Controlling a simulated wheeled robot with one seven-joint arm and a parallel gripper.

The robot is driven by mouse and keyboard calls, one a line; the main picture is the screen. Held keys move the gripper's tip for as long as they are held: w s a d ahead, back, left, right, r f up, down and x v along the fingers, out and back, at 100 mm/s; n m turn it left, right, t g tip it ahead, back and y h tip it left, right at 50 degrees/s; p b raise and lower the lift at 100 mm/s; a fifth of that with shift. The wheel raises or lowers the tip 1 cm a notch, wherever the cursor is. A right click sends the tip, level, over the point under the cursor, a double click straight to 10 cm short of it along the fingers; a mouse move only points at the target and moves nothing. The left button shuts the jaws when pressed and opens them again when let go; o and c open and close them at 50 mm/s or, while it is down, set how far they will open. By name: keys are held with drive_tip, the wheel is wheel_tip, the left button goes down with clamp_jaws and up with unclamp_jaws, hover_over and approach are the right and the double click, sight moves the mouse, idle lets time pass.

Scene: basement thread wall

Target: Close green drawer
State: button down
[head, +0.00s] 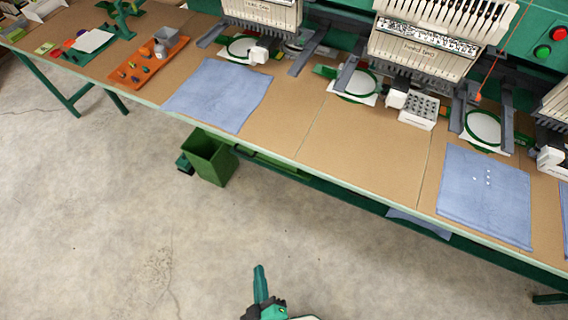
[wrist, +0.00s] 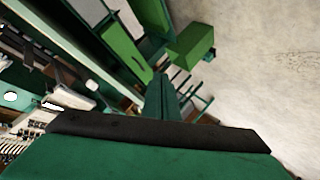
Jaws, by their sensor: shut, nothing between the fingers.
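An open-topped green box (head: 209,160) shows below the front edge of the long table in the head view, left of centre. It also shows in the wrist view (wrist: 190,45), beyond my fingers. I cannot tell whether it is a pulled-out drawer or a separate bin. A bright green panel (head: 272,164) shows under the table edge to its right, partly hidden. My gripper (head: 259,268) is at the bottom of the head view, over the floor and well apart from the box. Its green fingers (wrist: 160,78) are together and empty in the wrist view.
The long table (head: 322,150) crosses the view with embroidery machines (head: 425,45) along its back. Folded blue cloths (head: 484,195) lie on it, and an orange tray (head: 147,65) with small items. The concrete floor (head: 120,220) in front is clear.

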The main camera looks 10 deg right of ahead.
drive_tip(key=w+f+n+g+h, duration=0.1)
drive_tip(key=w+f+n+h, duration=0.1)
drive_tip(key=w+f+n, duration=0.65)
wheel_tip(320, 180, up, 6)
drive_tip(key=n+t+h, duration=0.3)
drive_tip(key=n+h, duration=0.6)
drive_tip(key=n, duration=0.4)
hover_over(281, 163)
drive_tip(key=s, duration=0.4)
drive_tip(key=shift+w+a+f+m, duration=0.15)
drive_tip(key=shift+a+f+m, duration=0.1)
drive_tip(key=shift+a, duration=0.15)
